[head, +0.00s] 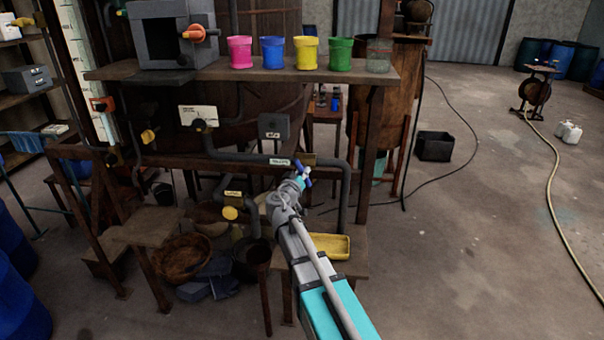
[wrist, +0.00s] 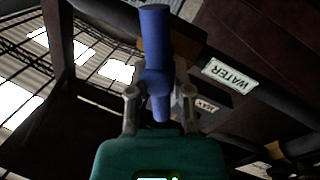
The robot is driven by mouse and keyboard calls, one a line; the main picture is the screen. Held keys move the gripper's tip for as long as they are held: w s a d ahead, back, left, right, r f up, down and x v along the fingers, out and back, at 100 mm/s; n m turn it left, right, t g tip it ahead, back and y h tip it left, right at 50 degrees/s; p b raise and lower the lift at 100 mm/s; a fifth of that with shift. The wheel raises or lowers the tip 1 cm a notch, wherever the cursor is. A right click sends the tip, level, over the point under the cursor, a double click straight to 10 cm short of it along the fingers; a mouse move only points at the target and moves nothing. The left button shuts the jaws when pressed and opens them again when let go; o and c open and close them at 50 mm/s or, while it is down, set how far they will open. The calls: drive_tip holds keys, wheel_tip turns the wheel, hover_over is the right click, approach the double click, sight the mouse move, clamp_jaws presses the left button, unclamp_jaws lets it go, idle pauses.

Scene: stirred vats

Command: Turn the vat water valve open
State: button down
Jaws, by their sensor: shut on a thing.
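The blue water valve handle (head: 304,170) is on the grey pipe under the wooden shelf in the head view. In the wrist view, the blue handle (wrist: 155,40) stands lengthwise in the middle, with a white label (wrist: 230,75) reading WATER on the pipe to its right. My gripper (head: 299,183) is at the handle, its arm reaching up from the lower right. In the wrist view my gripper (wrist: 160,95) has one finger on each side of the handle's lower part and is shut on it. The handle's turn angle relative to the pipe is hard to read.
Pink, blue, yellow and green cups (head: 310,53) stand on the shelf (head: 225,74) above. A yellow tray (head: 329,246) sits below, beside my arm. The floor at right is mostly open, with a hose (head: 550,190).

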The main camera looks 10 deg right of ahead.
drive_tip(key=shift+n, duration=0.3)
drive_tip(key=shift+f+n+t+b, duration=0.1)
drive_tip(key=shift+n+t+b, duration=0.2)
drive_tip(key=shift+n+b, duration=0.65)
drive_tip(key=n+t, duration=0.1)
drive_tip(key=n, duration=0.3)
drive_tip(key=shift+n+b, duration=0.25)
drive_tip(key=shift+b, duration=0.05)
drive_tip(key=n+t+b, duration=0.1)
drive_tip(key=n, duration=0.6)
drive_tip(key=shift+y, duration=0.4)
drive_tip(key=c, duration=0.5)
unclamp_jaws()
drive_tip(key=shift+m, duration=0.3)
